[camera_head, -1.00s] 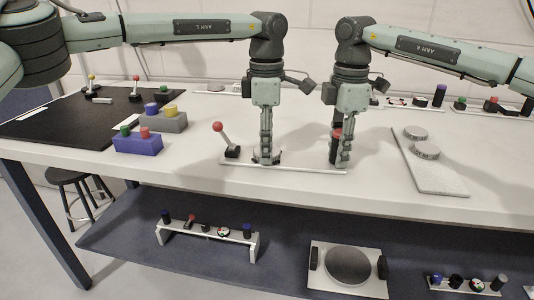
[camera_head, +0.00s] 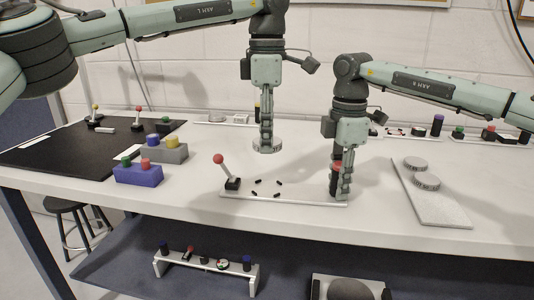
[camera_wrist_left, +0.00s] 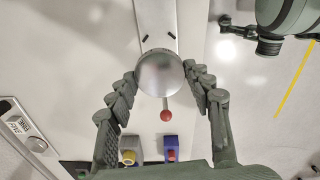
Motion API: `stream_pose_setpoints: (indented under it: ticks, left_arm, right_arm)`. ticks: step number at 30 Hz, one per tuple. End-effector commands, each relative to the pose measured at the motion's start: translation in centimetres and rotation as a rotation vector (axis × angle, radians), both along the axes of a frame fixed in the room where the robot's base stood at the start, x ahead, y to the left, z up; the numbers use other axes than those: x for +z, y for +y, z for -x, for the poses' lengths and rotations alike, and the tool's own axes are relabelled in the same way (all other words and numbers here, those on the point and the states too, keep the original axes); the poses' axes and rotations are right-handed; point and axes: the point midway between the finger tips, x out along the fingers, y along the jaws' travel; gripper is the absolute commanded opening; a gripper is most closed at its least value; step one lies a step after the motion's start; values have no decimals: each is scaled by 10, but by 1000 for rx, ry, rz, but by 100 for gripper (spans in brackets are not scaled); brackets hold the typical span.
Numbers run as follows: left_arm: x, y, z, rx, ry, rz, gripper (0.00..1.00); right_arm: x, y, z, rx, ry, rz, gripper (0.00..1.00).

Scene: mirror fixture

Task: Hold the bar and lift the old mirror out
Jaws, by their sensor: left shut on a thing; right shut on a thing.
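The old mirror (camera_head: 267,147), a round grey disc, hangs in my left gripper (camera_head: 266,135), clear above the bar (camera_head: 295,199). In the left wrist view the mirror (camera_wrist_left: 160,73) sits between the fingertips of my left gripper (camera_wrist_left: 160,70). The bar is a pale strip lying on the table, with several small black pins (camera_head: 265,188) exposed where the mirror's place is. A red-balled lever (camera_head: 219,160) stands at its left end. My right gripper (camera_head: 340,192) is shut at the bar's right end, partly hiding a red and dark post there.
A pale plate (camera_head: 452,211) with two round discs (camera_head: 427,181) lies to the right. Small fixtures line the back. Table around the bar is mostly clear.

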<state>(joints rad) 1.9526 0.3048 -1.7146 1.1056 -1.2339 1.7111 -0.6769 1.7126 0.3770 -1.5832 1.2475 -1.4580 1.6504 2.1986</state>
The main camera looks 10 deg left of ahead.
Motion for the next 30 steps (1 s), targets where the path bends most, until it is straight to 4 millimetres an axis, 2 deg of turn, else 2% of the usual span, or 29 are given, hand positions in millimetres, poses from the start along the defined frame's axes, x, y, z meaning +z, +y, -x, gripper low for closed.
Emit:
stream_pose_setpoints:
  ticks: [3, 15, 30]
  left_arm:
    - [15, -1, 0, 0, -2, 2, 19]
    - [46, 0, 0, 0, -1, 1, 19]
    - [51, 0, 0, -1, 0, 1, 19]
  right_arm:
    - [1, 0, 0, 0, -1, 0, 0]
    - [1, 0, 0, 0, -1, 0, 0]
    - [0, 0, 0, 0, -1, 0, 0]
